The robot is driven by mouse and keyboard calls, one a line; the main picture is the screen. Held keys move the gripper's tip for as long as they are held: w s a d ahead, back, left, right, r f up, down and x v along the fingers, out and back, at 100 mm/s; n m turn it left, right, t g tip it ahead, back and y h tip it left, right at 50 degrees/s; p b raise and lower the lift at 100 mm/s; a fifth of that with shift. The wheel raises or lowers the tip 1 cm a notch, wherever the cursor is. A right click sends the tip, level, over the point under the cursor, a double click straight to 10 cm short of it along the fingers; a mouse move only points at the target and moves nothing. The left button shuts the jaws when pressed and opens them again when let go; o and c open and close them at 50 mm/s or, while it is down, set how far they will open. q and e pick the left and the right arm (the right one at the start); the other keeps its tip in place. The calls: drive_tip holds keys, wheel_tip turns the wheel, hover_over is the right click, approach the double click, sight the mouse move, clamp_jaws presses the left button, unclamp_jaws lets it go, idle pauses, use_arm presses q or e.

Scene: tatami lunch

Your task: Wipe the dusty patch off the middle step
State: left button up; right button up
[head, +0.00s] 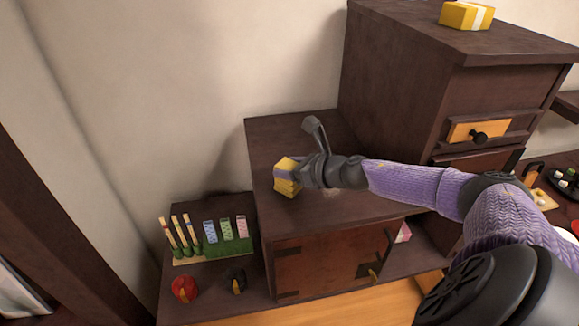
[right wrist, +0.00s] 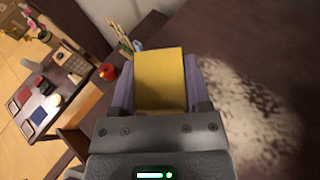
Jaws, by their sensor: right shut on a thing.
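The middle step (head: 283,128) is a dark wooden top between the tall cabinet and the low step. My right gripper (head: 285,170) is over its left part, shut on a yellow block-shaped wiper (head: 288,188). The wiper also shows between the two fingers in the right wrist view (right wrist: 160,80). It is at or just above the step; I cannot tell whether it touches. The pale, speckled dusty patch (right wrist: 250,110) lies to the right of the wiper in the right wrist view. In the head view my gripper and forearm mostly hide it. My left gripper is out of view.
The tall cabinet (head: 400,75) rises behind, with a yellow box (head: 466,15) on top. The low step at left holds a green rack (head: 225,245), a red round object (head: 184,289) and a dark one (head: 235,281). The wall is behind.

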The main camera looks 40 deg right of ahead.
drive_tip(key=shift+f+b, duration=0.35)
drive_tip(key=shift+f, duration=0.1)
